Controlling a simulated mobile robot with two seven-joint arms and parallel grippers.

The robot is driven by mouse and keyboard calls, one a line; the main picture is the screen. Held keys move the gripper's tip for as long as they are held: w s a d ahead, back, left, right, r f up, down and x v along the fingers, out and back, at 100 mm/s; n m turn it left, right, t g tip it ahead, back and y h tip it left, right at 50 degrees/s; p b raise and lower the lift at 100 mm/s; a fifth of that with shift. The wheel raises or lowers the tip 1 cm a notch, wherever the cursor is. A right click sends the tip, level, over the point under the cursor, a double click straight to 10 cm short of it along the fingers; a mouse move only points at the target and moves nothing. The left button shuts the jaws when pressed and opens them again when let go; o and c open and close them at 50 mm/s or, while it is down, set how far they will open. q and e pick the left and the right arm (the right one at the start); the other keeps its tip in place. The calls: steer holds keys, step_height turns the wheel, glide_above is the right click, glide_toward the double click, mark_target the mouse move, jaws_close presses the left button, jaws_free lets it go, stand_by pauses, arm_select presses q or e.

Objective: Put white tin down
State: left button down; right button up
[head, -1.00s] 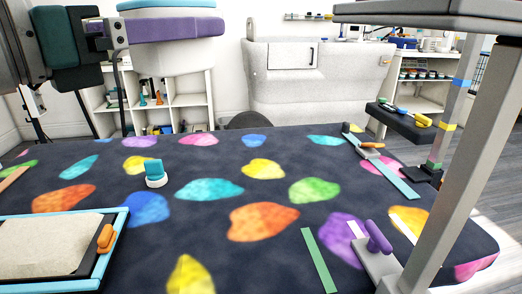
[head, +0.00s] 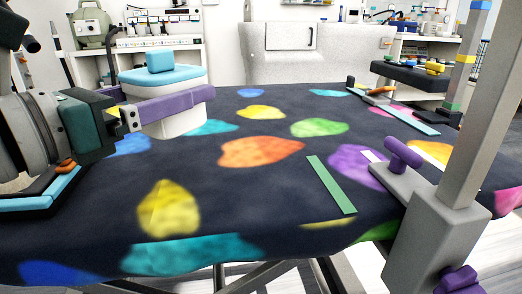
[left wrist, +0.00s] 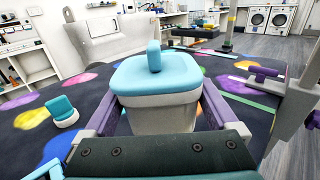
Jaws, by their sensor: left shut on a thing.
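The white tin (head: 172,121) has a light blue lid with a raised block handle. It is upright between the purple fingers of my left gripper (head: 180,103), which is shut on it. In the head view its base shows against the patterned table top (head: 280,200), toward the left. I cannot tell whether the base touches the cloth or hangs just above it. In the left wrist view the tin (left wrist: 160,112) fills the middle, with a purple finger on each side; its base is hidden by the gripper body. My right gripper is not in view.
A small teal object (left wrist: 62,110) sits on the cloth beside the tin. A blue-rimmed tray (head: 40,200) lies at the left. The middle of the table is clear.

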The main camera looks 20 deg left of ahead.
arm_select(q)
step_height(320, 180, down, 6)
steer(key=b, duration=0.3)
steer(key=shift+f+b, duration=0.25)
steer(key=shift+b, duration=0.15)
steer(key=shift+r, duration=0.1)
